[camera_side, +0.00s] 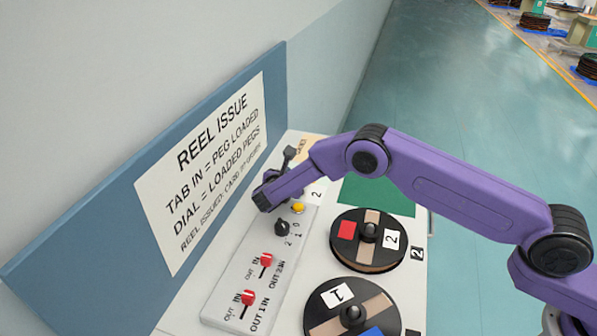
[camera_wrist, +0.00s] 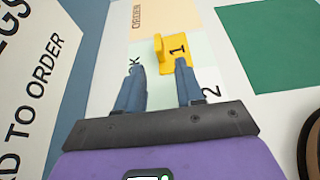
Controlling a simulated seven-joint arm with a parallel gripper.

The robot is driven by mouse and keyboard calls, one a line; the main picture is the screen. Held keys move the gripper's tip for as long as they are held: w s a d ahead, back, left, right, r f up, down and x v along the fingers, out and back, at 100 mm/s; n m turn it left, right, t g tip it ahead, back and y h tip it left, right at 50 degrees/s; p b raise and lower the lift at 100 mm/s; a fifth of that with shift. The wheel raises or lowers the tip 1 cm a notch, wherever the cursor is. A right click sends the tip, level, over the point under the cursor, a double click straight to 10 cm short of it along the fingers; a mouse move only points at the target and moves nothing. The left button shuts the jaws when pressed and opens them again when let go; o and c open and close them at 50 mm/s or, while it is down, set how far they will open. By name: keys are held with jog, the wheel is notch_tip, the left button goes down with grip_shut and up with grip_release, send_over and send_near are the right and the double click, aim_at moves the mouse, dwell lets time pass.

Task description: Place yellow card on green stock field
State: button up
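The yellow card (camera_wrist: 175,51), marked 1 and with a raised tab, lies just beyond my fingertips in the wrist view. It appears to rest on the pale green field (camera_wrist: 160,92), whose partly covered label ends in "K". My gripper (camera_wrist: 160,66) is open and empty, its fingers apart with the card's tab ahead of the gap. I cannot tell whether a fingertip touches the card. In the side view my gripper is low at the back of the white table, and my arm hides the card.
A beige ORDER field (camera_wrist: 180,15) lies beyond the card. A dark green square (camera_side: 378,196) is to the right. Two reels (camera_side: 368,240) stand nearer the front. A panel with red switches (camera_side: 266,260), a black dial (camera_side: 282,228) and a yellow dome (camera_side: 298,208) runs beside the blue signboard (camera_side: 100,225).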

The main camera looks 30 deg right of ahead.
jog(key=shift+v, duration=2.75)
jog(key=shift+s+r, duration=0.1)
jog(key=shift+r, duration=0.05)
jog(key=s+d+r+m+g+y, duration=0.25)
jog(key=s+r+m, duration=0.2)
jog(key=s, duration=0.45)
jog(key=s+d+r+m+g+y, duration=0.2)
jog(key=s+d+r+m, duration=0.15)
jog(key=s+r, duration=0.35)
jog(key=s+d+m+g+y, duration=0.1)
jog(key=s+d, duration=0.3)
jog(key=s, duration=0.5)
jog(key=s+d+m+g+y, duration=0.2)
jog(key=s+d+m, duration=0.1)
jog(key=s, duration=0.7)
jog(key=s+d+r+m+g+y, duration=0.1)
jog(key=s+d, duration=0.4)
jog(key=s, duration=0.5)
jog(key=shift+d+m+g+y, duration=0.3)
jog(key=shift+m+g+y, duration=0.15)
jog(key=shift+m+y, duration=0.3)
